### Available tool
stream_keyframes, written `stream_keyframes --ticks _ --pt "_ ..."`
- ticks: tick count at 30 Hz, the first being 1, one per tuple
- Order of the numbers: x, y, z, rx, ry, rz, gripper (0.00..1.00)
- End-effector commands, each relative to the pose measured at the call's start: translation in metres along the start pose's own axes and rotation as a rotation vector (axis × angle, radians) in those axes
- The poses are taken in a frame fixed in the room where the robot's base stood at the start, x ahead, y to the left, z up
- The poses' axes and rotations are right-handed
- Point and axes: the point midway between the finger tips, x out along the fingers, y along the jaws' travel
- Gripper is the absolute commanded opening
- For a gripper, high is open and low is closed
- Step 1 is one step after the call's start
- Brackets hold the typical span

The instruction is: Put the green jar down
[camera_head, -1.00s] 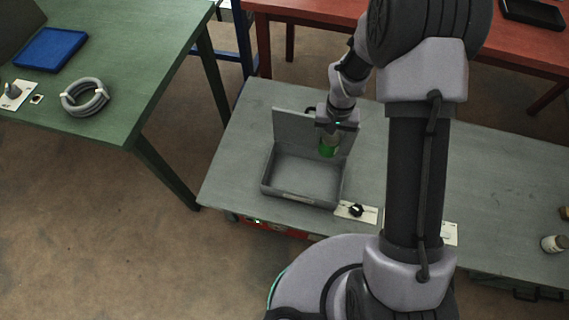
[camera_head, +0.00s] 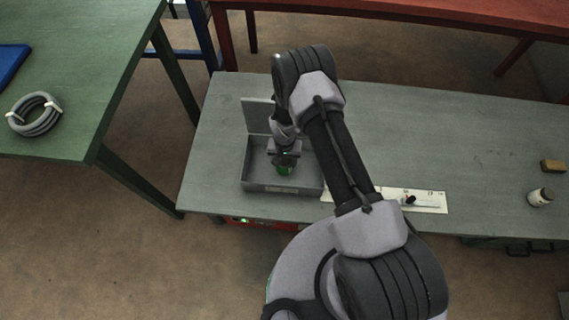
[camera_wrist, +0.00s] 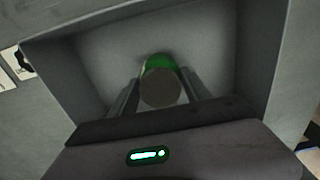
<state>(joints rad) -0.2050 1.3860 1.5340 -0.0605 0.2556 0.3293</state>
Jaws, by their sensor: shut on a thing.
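The green jar (camera_head: 284,170) is held by my gripper (camera_head: 284,162) inside the grey open box (camera_head: 282,189). In the wrist view the jar (camera_wrist: 160,63) shows a brownish round end towards the camera and a green body beyond it. My gripper's two fingers (camera_wrist: 160,92) are shut on its sides. The box's inner floor and walls (camera_wrist: 100,62) surround the jar in that view. I cannot tell whether the jar touches the box floor. The raised lid (camera_head: 257,115) stands at the back of the box, partly hidden by my arm.
The box stands on a grey table (camera_head: 420,130). A white plate with a black knob (camera_head: 409,200) lies right of the box. A white jar (camera_head: 540,197) and a brown block (camera_head: 553,166) are at the far right. A green table (camera_head: 90,80) with a coiled hose (camera_head: 35,113) is left.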

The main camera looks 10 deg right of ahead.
Motion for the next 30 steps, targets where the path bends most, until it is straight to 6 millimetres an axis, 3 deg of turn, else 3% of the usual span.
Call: stream_keyframes --ticks 1,11,12,15,25,30 --pt "0.008 0.000 0.000 0.000 0.000 0.000 0.03" --pt "0.009 0.000 0.000 0.000 0.000 0.000 0.03" --pt "0.009 0.000 0.000 0.000 0.000 0.000 0.60" --pt "0.008 0.000 0.000 0.000 0.000 0.000 0.78" --pt "0.003 0.000 0.000 0.000 0.000 0.000 0.78" --pt "-0.039 0.000 -0.001 0.000 0.002 -0.001 0.78"
